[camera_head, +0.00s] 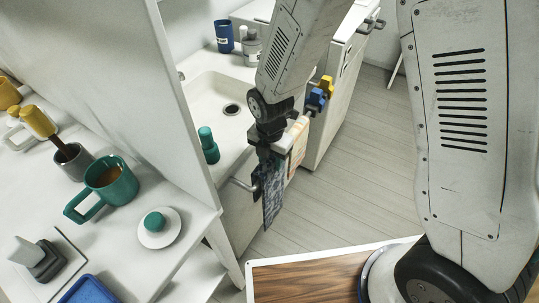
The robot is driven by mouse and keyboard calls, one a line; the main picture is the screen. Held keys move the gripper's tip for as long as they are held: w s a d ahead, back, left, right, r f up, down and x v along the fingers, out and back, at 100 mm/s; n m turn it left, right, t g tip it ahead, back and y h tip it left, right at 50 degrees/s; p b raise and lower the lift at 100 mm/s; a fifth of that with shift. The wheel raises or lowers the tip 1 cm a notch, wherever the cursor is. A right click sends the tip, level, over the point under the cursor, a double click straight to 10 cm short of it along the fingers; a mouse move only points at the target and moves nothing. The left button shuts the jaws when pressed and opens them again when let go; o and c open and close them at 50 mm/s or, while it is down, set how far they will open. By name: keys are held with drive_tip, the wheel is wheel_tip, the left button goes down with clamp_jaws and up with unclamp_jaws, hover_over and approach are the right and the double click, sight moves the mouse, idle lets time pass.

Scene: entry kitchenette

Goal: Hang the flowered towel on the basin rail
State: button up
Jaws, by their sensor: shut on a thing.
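The flowered towel (273,203), a dark blue-grey cloth with a light pattern, hangs down in front of the basin cabinet. My gripper (267,164) is shut on its upper part, at the front edge of the basin. The basin rail (241,185) is a metal bar along the cabinet front; its left end shows just left of the towel. The towel and my gripper hide part of the rail. I cannot tell whether the towel touches the rail or lies over it. The white basin (212,98) is behind my gripper.
A cream and orange cloth (298,142) hangs just right of my gripper. Blue (316,100) and yellow (327,84) items are beyond it. A green bottle (208,146) stands by the basin. A white partition (185,110) separates the left counter with its mugs.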

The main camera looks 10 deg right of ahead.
drive_tip(key=shift+f, duration=1.35)
drive_tip(key=o, duration=1.2)
drive_tip(key=shift+c, duration=0.2)
drive_tip(key=shift+r, duration=0.1)
wheel_tip(320, 180, up, 15)
drive_tip(key=shift+f, duration=0.2)
